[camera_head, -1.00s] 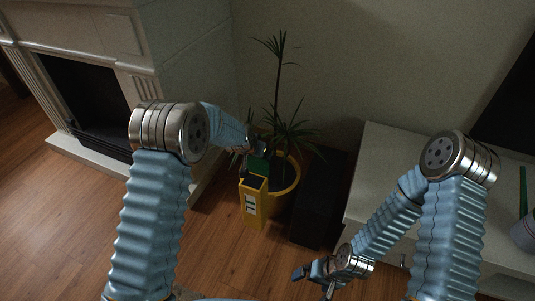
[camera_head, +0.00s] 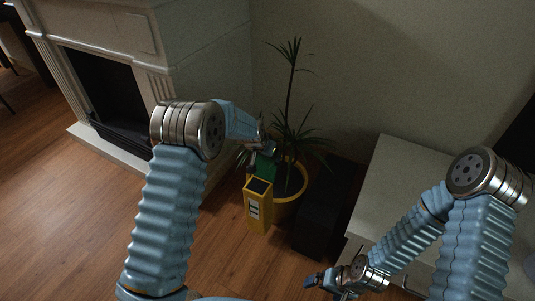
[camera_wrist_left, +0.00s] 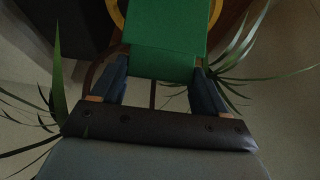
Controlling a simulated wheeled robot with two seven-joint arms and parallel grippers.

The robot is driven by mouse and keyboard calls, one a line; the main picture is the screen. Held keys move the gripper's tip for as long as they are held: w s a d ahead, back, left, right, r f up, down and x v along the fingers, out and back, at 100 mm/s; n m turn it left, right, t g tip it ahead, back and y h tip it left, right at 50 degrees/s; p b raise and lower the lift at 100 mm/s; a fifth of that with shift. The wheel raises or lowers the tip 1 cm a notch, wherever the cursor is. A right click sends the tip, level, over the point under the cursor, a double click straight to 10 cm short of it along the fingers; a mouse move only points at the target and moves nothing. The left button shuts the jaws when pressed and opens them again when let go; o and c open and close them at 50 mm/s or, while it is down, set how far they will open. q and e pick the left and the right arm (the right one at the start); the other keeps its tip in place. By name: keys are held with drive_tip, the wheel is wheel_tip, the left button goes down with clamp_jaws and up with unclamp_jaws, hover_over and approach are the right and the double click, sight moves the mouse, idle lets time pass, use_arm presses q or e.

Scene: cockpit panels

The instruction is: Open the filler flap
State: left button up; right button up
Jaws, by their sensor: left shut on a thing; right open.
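A yellow box (camera_head: 257,210) with a dark top stands on the floor in front of a potted plant. A green flap (camera_head: 264,166) stands up at the back of its top. My left gripper (camera_head: 266,149) is at the flap's upper part. In the left wrist view the green flap (camera_wrist_left: 165,50) lies between the two blue fingers, which are shut on it. The flap's hinge is not clear to see. My right gripper (camera_head: 325,287) is open and empty at the bottom of the head view, apart from the box.
The plant's yellow pot (camera_head: 295,194) is close behind the box, with leaves around my left gripper. A black block (camera_head: 320,218) stands to the right, beside a white cabinet (camera_head: 397,170). A fireplace (camera_head: 102,88) is at the left. The wooden floor (camera_head: 75,225) is clear at the left.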

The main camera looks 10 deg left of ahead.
use_arm(q)
drive_tip(key=o, duration=1.3)
drive_tip(key=shift+w+r, duration=0.15)
drive_tip(key=shift+r, duration=0.05)
drive_tip(key=shift+c, duration=0.2)
drive_tip(key=shift+o, duration=1.3)
drive_tip(key=shift+f, duration=0.15)
drive_tip(key=v, duration=1.4)
drive_tip(key=s+f+n+g, duration=0.15)
drive_tip(key=s+f, duration=0.45)
drive_tip(key=f, duration=0.6)
drive_tip(key=s+d+f+n+g, duration=0.1)
drive_tip(key=s+f, duration=0.3)
drive_tip(key=s, duration=0.4)
drive_tip(key=s+d+f+n+g+h, duration=0.1)
drive_tip(key=s+d+f, duration=0.1)
drive_tip(key=s+f, duration=0.3)
drive_tip(key=s+d+f+n+g+h, duration=0.1)
drive_tip(key=s+f, duration=0.4)
drive_tip(key=s, duration=0.7)
drive_tip(key=shift+s+d+f+n, duration=0.2)
drive_tip(key=shift+s+f+n, duration=0.05)
drive_tip(key=shift+n, duration=0.2)
